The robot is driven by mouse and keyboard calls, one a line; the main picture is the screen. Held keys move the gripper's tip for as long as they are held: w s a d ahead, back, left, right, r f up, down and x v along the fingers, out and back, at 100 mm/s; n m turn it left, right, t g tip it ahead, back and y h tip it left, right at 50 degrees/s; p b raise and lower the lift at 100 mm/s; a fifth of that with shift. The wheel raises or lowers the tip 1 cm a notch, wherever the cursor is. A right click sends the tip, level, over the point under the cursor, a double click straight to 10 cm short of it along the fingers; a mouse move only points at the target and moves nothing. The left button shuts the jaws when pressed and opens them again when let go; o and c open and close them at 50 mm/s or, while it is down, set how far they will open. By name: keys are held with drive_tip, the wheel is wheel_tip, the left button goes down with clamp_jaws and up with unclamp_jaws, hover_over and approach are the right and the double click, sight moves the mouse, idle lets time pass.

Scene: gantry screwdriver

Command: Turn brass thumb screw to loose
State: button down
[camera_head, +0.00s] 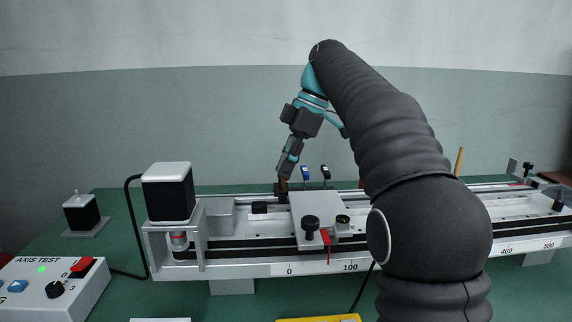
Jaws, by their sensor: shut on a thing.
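My gripper (283,180) points down behind the grey carriage plate of the gantry, left of the arm. Its fingers are shut on the brass thumb screw (283,186), of which only a small orange-brown bit shows between the fingertips. A small black block (281,194) sits just below it, at the back edge of the rail. The fingers hide most of the screw, and its turn position cannot be read.
The carriage plate (310,207) carries a black knob (311,223), a red tag (325,236) and a second knob (343,219). Two small clips, blue and black, stand right of the gripper. A motor (168,192) stands left; a control box (52,285) is at front left.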

drive_tip(key=c, duration=1)
unclamp_jaws()
drive_tip(key=shift+d+r, duration=0.1)
